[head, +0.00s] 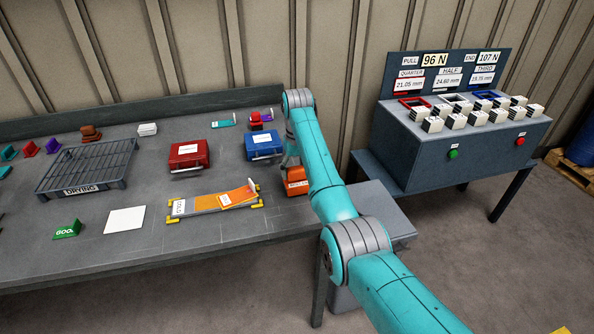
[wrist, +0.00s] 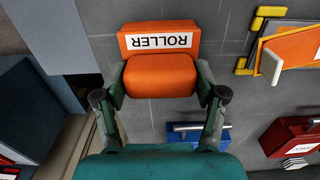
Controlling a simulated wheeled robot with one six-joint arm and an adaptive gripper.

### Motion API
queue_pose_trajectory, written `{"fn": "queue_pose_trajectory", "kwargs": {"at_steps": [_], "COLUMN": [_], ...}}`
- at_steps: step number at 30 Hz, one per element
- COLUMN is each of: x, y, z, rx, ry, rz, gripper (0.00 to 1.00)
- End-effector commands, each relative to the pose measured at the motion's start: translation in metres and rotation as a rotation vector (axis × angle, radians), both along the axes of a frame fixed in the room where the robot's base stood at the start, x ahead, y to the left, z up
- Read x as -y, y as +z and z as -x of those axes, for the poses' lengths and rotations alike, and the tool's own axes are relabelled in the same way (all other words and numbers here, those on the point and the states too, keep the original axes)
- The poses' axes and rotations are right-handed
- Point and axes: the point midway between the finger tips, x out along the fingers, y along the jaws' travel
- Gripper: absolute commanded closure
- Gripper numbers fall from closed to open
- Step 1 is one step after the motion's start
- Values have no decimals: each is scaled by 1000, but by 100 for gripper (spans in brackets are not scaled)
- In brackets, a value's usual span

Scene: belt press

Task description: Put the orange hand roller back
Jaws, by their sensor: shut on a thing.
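The orange hand roller (wrist: 160,84) is a rounded orange body between the two fingers of my gripper (wrist: 160,76) in the wrist view. My gripper is shut on it. Directly beyond it in that view is an orange block with a white ROLLER label (wrist: 160,41). I cannot tell whether roller and block touch. In the head view the orange labelled piece (head: 297,187) shows at the bench's right end, beside my arm. My gripper there is mostly hidden behind my forearm.
Left of it on the grey bench (head: 150,235) lies a yellow-cornered fixture with an orange strip (head: 225,199). Blue (head: 263,147) and red (head: 188,156) cases stand behind. A drying rack (head: 88,167) is farther left. A machine with buttons (head: 460,140) stands right, across a gap.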

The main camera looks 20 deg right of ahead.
Motion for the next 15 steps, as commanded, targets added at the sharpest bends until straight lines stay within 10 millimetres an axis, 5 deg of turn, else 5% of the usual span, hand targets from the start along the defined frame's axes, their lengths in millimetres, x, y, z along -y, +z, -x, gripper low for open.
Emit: {"fn": "queue_pose_trajectory", "kwargs": {"at_steps": [8, 15], "x": [0, 0], "y": [-6, -14], "z": [0, 1], "rx": [0, -3], "ry": [0, 0], "rz": [0, 0], "gripper": [57, 85]}}
